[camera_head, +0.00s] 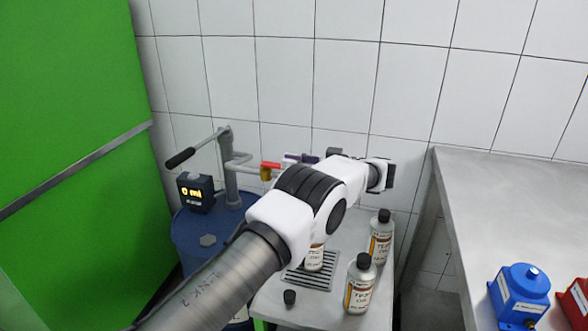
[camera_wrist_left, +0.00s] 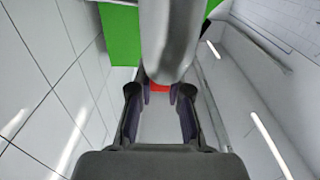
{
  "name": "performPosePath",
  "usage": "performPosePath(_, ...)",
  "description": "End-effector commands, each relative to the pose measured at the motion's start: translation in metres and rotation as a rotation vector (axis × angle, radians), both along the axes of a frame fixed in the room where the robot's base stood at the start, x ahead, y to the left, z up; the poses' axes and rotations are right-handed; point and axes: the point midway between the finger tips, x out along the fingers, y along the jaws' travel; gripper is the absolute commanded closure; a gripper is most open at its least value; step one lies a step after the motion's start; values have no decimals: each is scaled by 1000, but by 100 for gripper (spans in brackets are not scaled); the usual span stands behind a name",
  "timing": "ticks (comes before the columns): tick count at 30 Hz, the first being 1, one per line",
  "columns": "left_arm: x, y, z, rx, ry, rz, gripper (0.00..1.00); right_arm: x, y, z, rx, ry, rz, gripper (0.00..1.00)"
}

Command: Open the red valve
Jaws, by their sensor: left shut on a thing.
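The red valve handle (camera_head: 270,164) sits on a brass-coloured valve body (camera_head: 265,174) on the grey pump pipe, in front of the tiled wall. My left gripper (camera_head: 290,158) reaches it from the right and is shut on the handle. In the left wrist view the red handle (camera_wrist_left: 159,87) shows between the fingertips of the left gripper (camera_wrist_left: 159,96), just below the grey pipe (camera_wrist_left: 170,40). My left arm hides part of the outlet side in the head view. My right gripper is not in view.
A blue drum (camera_head: 190,238) carries the pump, its black-gripped lever (camera_head: 181,158) and a display (camera_head: 196,192) reading 0 ml. Bottles (camera_head: 361,284) and a black cap (camera_head: 290,297) stand on a small table beside a grate (camera_head: 312,281). A steel bench (camera_head: 500,215) is at right.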

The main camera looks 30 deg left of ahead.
Motion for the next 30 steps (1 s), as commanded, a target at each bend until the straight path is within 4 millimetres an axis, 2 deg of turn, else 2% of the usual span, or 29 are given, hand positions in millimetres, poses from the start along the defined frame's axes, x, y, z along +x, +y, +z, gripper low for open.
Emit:
performPosePath(14,0,1,1,1,-1,14,100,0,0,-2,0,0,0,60)
performPosePath(15,0,1,1,1,-2,14,69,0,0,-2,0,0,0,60)
performPosePath(16,0,1,1,1,-2,14,58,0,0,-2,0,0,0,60)
performPosePath(26,0,1,2,1,-1,13,56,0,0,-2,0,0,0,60)
performPosePath(30,0,1,19,1,-4,13,56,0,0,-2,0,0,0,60)
